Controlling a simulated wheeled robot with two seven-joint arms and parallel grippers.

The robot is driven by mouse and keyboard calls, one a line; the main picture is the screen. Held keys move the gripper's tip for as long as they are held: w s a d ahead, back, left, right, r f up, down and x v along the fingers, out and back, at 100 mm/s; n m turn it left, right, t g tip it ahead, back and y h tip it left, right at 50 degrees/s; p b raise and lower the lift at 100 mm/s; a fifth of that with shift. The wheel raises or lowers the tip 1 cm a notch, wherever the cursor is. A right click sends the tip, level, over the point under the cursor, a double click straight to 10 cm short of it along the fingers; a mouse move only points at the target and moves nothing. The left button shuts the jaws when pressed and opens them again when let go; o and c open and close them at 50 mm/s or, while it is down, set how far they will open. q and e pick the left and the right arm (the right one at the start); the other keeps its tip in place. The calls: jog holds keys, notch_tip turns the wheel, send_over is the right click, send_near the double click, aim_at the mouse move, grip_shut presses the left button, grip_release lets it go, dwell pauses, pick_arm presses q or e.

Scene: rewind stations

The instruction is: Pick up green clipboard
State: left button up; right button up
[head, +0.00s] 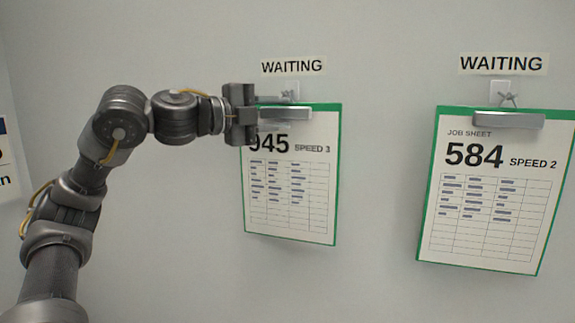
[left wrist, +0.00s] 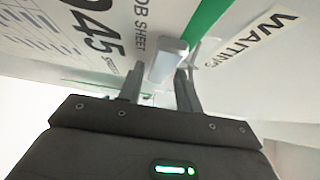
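Two green clipboards hang on the wall. The left clipboard (head: 338,175) holds a sheet reading "945 SPEED 3", its first part covered by my gripper. The right clipboard (head: 428,215) holds a sheet reading "584 SPEED 2". My left gripper (head: 268,112) is at the top left of the left clipboard, beside its metal clip (head: 300,114). In the left wrist view, the two fingers of this gripper (left wrist: 158,78) stand apart, with the clip (left wrist: 168,60) ahead between their tips. Firm contact does not show. My right gripper is out of view.
A "WAITING" label (head: 293,66) and a small hook (head: 291,96) are above the left clipboard. Another "WAITING" label (head: 503,63) is above the right one. A partly cut-off sign (head: 6,155) is at the far left. The wall between the clipboards is bare.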

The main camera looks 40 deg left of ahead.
pick_arm(q)
jog(key=shift+s+a, duration=0.15)
grip_shut()
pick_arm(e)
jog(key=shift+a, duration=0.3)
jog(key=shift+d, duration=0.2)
